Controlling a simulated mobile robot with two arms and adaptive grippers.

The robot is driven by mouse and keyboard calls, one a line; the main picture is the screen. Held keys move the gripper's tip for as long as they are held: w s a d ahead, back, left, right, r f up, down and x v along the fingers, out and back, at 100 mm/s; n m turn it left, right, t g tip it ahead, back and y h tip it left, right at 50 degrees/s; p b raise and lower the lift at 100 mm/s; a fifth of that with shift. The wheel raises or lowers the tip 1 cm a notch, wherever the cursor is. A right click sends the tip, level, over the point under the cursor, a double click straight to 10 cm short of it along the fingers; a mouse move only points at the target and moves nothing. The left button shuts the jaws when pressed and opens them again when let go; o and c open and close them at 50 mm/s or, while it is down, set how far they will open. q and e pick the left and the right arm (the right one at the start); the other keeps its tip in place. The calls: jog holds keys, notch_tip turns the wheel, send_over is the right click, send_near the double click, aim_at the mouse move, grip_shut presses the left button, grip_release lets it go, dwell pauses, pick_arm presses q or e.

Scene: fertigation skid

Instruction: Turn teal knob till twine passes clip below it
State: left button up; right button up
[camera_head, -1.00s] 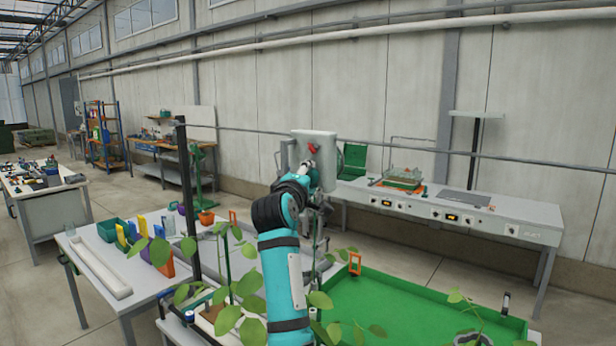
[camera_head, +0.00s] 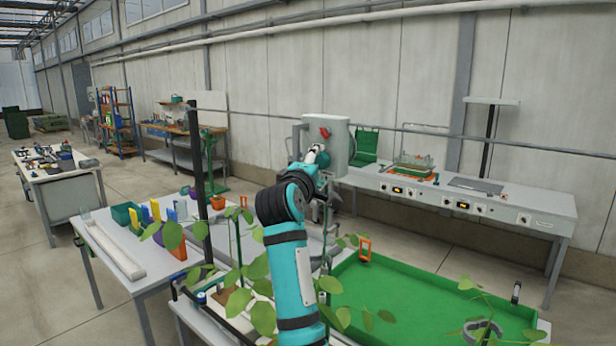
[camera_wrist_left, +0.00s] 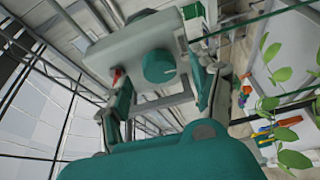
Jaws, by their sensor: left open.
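The teal knob (camera_wrist_left: 158,66) sits on the face of a pale grey box (camera_wrist_left: 135,48) in the left wrist view. A red switch-like part (camera_wrist_left: 118,76) is beside it on the box. In the head view the grey box (camera_head: 341,140) and its red part (camera_head: 324,132) stand just beyond my left wrist. My left gripper (camera_wrist_left: 165,104) is open, its fingers apart, with the knob seen between and beyond them. The fingers look clear of the knob, but the exact gap is hard to judge. I cannot make out the twine or the clip. My right gripper is not in view.
A green tray (camera_head: 420,305) lies at the front right, with leafy plants (camera_head: 255,290) around my arm. A dark upright post (camera_head: 199,190) stands left of my arm. A grey bench (camera_head: 480,200) runs along the wall behind, and a white table (camera_head: 125,255) is at left.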

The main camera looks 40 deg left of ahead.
pick_arm(q)
jog(key=v, duration=0.9)
